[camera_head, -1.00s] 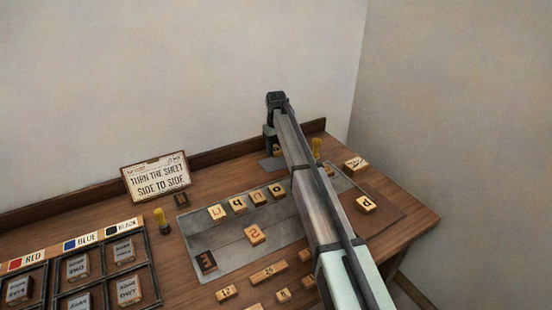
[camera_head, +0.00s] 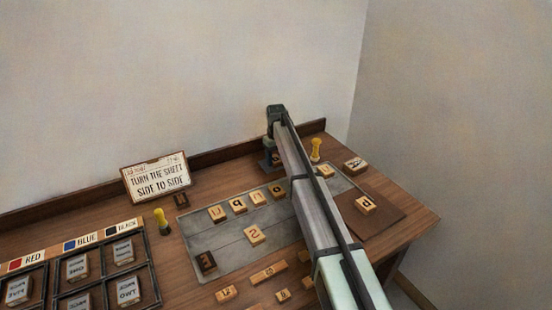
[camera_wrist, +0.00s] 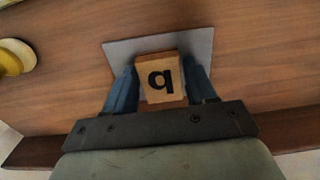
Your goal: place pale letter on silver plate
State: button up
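The pale letter is a tan wooden block with a dark q-like mark (camera_wrist: 162,80). In the wrist view it sits between the blue fingers of my gripper (camera_wrist: 162,84), which press against both its sides. The silver plate (camera_wrist: 203,45) is a grey square under the block in the wrist view. In the head view my gripper (camera_head: 272,158) is low over the plate at the table's back, and my arm hides much of that spot. I cannot tell whether the block touches the plate.
A large grey tray (camera_head: 210,240) with several letter blocks lies left of my arm. Yellow pegs stand at right (camera_head: 316,150) and left (camera_head: 161,221). A sign (camera_head: 156,177) and a divided colour rack (camera_head: 102,262) are at left. A brown board (camera_head: 385,222) is at right.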

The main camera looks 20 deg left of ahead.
aim_at(276, 160)
jog(key=shift+o, duration=1.3)
notch_tip(276, 160, up, 12)
jog(key=shift+r, duration=0.2)
